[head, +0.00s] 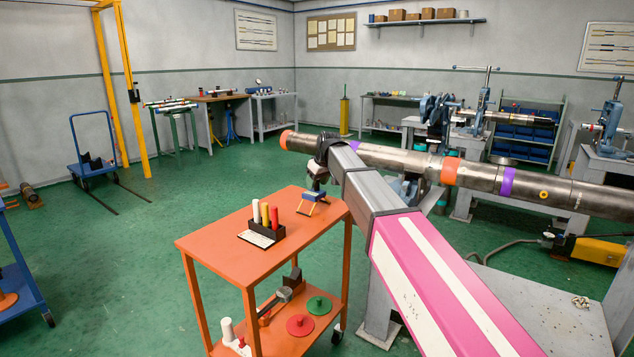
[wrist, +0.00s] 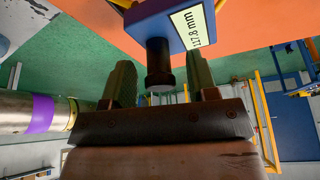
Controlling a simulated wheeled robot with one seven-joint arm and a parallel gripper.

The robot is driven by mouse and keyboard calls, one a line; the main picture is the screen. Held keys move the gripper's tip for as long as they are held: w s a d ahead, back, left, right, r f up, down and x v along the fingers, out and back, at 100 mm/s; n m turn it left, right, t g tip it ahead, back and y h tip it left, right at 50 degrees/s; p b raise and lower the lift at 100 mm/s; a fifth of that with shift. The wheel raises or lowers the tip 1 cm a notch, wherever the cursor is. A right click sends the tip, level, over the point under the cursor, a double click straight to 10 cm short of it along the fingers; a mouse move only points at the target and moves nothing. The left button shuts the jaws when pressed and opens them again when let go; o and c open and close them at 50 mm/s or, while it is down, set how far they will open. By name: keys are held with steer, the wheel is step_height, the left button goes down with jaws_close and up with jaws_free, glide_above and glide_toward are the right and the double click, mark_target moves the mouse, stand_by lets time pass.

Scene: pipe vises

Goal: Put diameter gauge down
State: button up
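The diameter gauge (head: 314,197) has a blue body and yellow legs and stands on the orange cart's top (head: 222,243), near its far right edge. My gripper (head: 318,181) is just above it, partly hidden by my dark wrist. In the wrist view the gauge (wrist: 185,28) shows a label reading 177.8 mm, upside down. Its dark round knob (wrist: 158,68) lies between the two fingers of my gripper (wrist: 160,80). A gap shows on each side of the knob, so the fingers are open and appear not to touch it.
A holder with white, yellow and red sticks (head: 266,228) stands on the cart left of the gauge. A long steel pipe (head: 400,162) with orange and purple bands runs behind and right of my arm. The lower shelf holds red (head: 300,325) and green discs.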

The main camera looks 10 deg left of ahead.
steer(key=v, duration=1.2)
steer(key=s+d+f+m+g+h, duration=0.1)
steer(key=s+d+f+m, duration=0.2)
steer(key=d+f, duration=0.9)
steer(key=s+d+f+m+h, duration=0.1)
steer(key=s+d+f+m, duration=0.15)
steer(key=d+f, duration=0.9)
steer(key=s+d+f+m+g+h, duration=0.1)
steer(key=s+d+f+m, duration=0.4)
steer(key=s+d+f, duration=1.1)
step_height(320, 180, down, 3)
steer(key=shift+s+d+f+g+h, duration=0.1)
steer(key=shift+s+d+g+h, duration=0.25)
steer(key=shift+s, duration=0.7)
